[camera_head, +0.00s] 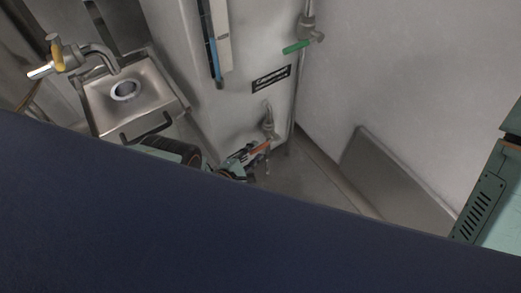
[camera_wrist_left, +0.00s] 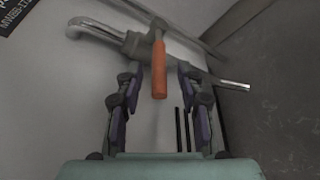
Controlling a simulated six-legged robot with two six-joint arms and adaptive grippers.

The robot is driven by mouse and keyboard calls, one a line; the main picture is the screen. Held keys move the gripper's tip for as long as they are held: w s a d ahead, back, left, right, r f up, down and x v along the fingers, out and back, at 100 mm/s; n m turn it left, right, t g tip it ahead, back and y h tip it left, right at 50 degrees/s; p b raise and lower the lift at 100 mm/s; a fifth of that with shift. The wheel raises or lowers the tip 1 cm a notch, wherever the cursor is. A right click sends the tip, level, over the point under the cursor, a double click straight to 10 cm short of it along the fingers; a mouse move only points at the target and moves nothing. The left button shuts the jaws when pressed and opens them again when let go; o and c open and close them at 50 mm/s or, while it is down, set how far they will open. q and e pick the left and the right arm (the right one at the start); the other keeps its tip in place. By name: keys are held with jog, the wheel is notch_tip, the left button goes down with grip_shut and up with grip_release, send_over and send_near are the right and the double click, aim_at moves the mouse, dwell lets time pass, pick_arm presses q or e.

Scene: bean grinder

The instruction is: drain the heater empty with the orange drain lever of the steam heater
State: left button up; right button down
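The steam heater (camera_head: 232,110) is the tall pale cabinet in the head view, with a dark label on its front. Its orange drain lever (camera_head: 261,147) sits low on a grey tap (camera_head: 269,125). In the left wrist view the orange lever (camera_wrist_left: 159,70) hangs down from the tap (camera_wrist_left: 130,42). My left gripper (camera_wrist_left: 158,82) is open, with one finger on each side of the lever and a gap to both. In the head view the left gripper (camera_head: 240,162) is at the lever, partly hidden by the dark blue surface. My right gripper is not in view.
A green lever (camera_head: 297,47) sits on a tap higher up. A sink (camera_head: 135,95) with a yellow-handled faucet (camera_head: 62,55) stands at left. A grey panel (camera_head: 390,180) leans at right. A large dark blue surface (camera_head: 200,240) covers the foreground.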

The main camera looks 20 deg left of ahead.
aim_at(264, 145)
pick_arm(q)
jog(key=shift+b+x, duration=0.6)
jog(key=shift+x, duration=0.9)
jog(key=shift+c, duration=0.4)
grip_shut()
